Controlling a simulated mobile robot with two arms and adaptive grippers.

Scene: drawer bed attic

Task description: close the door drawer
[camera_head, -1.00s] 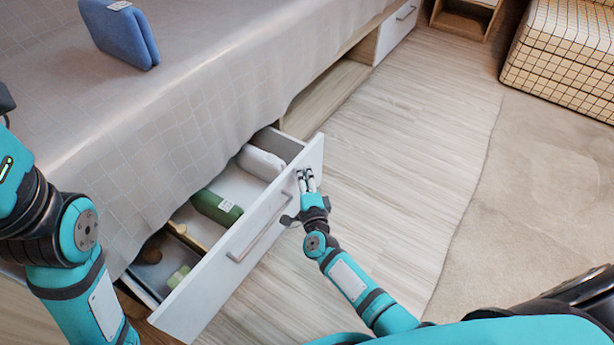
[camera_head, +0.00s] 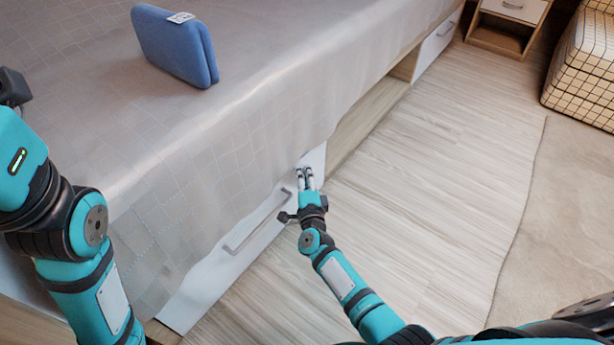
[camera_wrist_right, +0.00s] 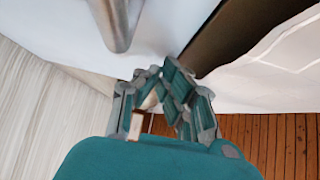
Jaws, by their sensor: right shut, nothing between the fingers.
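The white drawer front (camera_head: 213,279) is under the bed, its upper part covered by the hanging bedspread. Its grey bar handle (camera_head: 257,222) faces the floor side. The inside of the drawer is hidden from the head view. My right gripper (camera_head: 306,176) is shut and empty, its fingertips at the far end of the drawer front, to the right of the handle. In the right wrist view the shut fingers (camera_wrist_right: 163,88) are close to the white front (camera_wrist_right: 60,25) and the metal handle (camera_wrist_right: 118,20); a dark gap shows beside the front.
Another white drawer (camera_head: 437,45) is farther along. Wooden floor (camera_head: 440,170) is clear to the right, beside a beige carpet (camera_head: 550,230).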

